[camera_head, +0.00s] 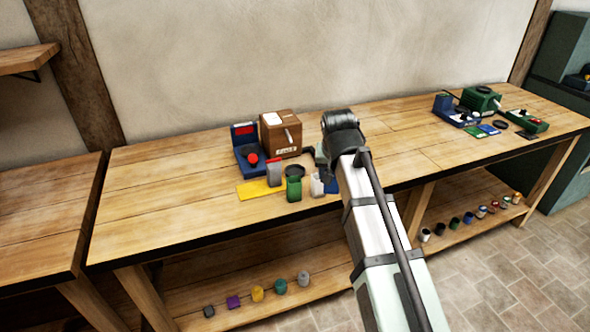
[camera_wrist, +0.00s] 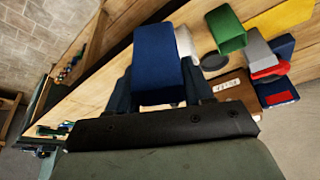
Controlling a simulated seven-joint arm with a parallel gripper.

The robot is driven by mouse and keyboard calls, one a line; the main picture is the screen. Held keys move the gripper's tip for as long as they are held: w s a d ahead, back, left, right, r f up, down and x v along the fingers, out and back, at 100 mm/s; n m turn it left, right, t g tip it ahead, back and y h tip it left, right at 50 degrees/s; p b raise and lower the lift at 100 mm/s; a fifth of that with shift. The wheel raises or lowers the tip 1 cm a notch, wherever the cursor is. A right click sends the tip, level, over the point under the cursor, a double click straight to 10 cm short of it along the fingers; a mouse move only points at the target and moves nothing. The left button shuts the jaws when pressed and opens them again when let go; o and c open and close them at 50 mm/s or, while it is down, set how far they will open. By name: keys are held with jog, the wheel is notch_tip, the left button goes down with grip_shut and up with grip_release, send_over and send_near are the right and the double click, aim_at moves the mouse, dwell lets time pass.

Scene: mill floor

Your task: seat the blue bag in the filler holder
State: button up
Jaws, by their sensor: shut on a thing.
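The blue bag (camera_wrist: 157,60) stands between the fingers of my gripper (camera_wrist: 158,90) in the wrist view, and the fingers are shut on it. In the head view my gripper (camera_head: 322,160) is over the front middle of the bench, mostly hidden behind my own arm. A dark blue sliver of the bag (camera_head: 332,187) shows below it, beside a white bag (camera_head: 316,185). I cannot tell for sure which fixture is the filler holder; a blue stand with a red knob (camera_head: 243,146) stands to the left, and its red and blue parts show in the wrist view (camera_wrist: 277,92).
A green bag (camera_head: 294,189), a grey bag (camera_head: 274,173) and a black disc (camera_head: 295,171) stand close by. A yellow mat (camera_head: 255,191) lies left, a wooden crank box (camera_head: 281,133) behind. Green machines (camera_head: 481,99) stand far right. The bench's left end (camera_head: 165,190) is clear.

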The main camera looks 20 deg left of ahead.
jog(key=w+d+r+m+h, duration=0.15)
jog(key=w+d, duration=0.25)
jog(key=d, duration=0.9)
jog(key=w+d+m, duration=0.3)
jog(key=w+d, duration=0.1)
jog(key=d, duration=0.9)
jog(key=w+a+f+n+y, duration=0.1)
jog(key=w+a+n, duration=0.25)
jog(key=a, duration=0.55)
jog(key=w+a+n+y, duration=0.15)
jog(key=w+a, duration=0.25)
jog(key=a, duration=0.5)
jog(key=s+a+f+n+g+y, duration=0.1)
jog(key=a+f+n, duration=0.15)
jog(key=a, duration=1.05)
jog(key=s+a+f+n, duration=0.1)
jog(key=a+n, duration=0.2)
jog(key=a, duration=1)
jog(key=shift+w+f, duration=0.15)
jog(key=shift+f, duration=1.15)
jog(key=shift+w+f, duration=0.1)
jog(key=shift+f, duration=1.2)
jog(key=shift+f, duration=0.6)
jog(key=o, duration=0.8)
